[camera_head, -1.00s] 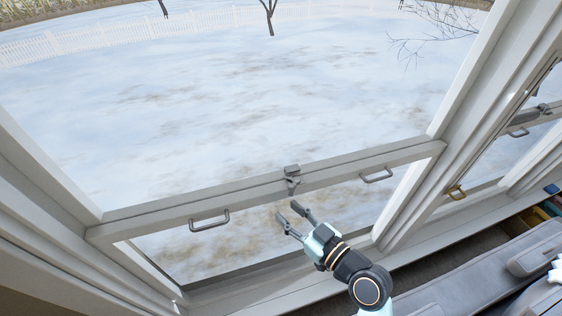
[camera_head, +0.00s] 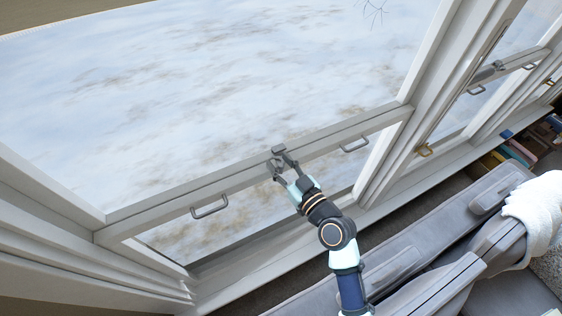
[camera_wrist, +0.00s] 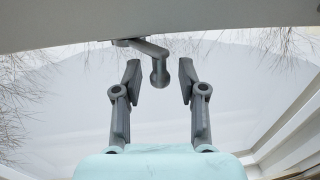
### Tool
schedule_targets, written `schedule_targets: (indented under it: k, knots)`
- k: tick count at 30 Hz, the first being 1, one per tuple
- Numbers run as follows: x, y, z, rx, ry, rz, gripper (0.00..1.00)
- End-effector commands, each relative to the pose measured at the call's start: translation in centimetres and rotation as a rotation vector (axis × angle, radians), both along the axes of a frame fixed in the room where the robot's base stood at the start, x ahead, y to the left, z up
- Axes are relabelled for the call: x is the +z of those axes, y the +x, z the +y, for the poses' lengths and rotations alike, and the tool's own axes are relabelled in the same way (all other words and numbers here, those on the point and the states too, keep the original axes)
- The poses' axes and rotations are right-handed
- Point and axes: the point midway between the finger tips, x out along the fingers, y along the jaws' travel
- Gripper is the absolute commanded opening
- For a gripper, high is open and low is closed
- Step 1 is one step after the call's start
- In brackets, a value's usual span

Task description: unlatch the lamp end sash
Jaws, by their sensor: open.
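The near window sash (camera_head: 240,178) has a grey latch (camera_head: 278,150) at the middle of its rail. In the wrist view, the latch's bent lever (camera_wrist: 151,49) hangs below the pale rail, its rounded end between my fingertips with a gap on each side. My gripper (camera_head: 283,169) is open just below the latch in the head view; it also shows in the wrist view (camera_wrist: 159,78). My fingers partly hide the latch in the head view. I cannot tell which sash is the lamp end one; no lamp is in view.
Two grey pull handles, left (camera_head: 210,207) and right (camera_head: 355,144), stick out from the rail. Another sash with its own latch (camera_head: 488,71) is at the upper right. A grey cushioned seat (camera_head: 420,235) lies below the window, with a white throw (camera_head: 537,215) at right.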

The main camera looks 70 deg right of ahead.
Motion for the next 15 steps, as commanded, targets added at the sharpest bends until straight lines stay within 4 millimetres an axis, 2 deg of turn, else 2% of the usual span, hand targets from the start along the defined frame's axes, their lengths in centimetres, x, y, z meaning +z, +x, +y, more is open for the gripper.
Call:
schedule_targets:
  k: [5,12,15]
  knots:
    - [-0.03,-0.01,0.00,0.000,0.000,0.000,0.40]
    - [-0.02,-0.03,0.01,0.000,0.000,0.000,0.00]
    - [-0.01,-0.03,0.01,0.000,0.000,0.000,0.00]
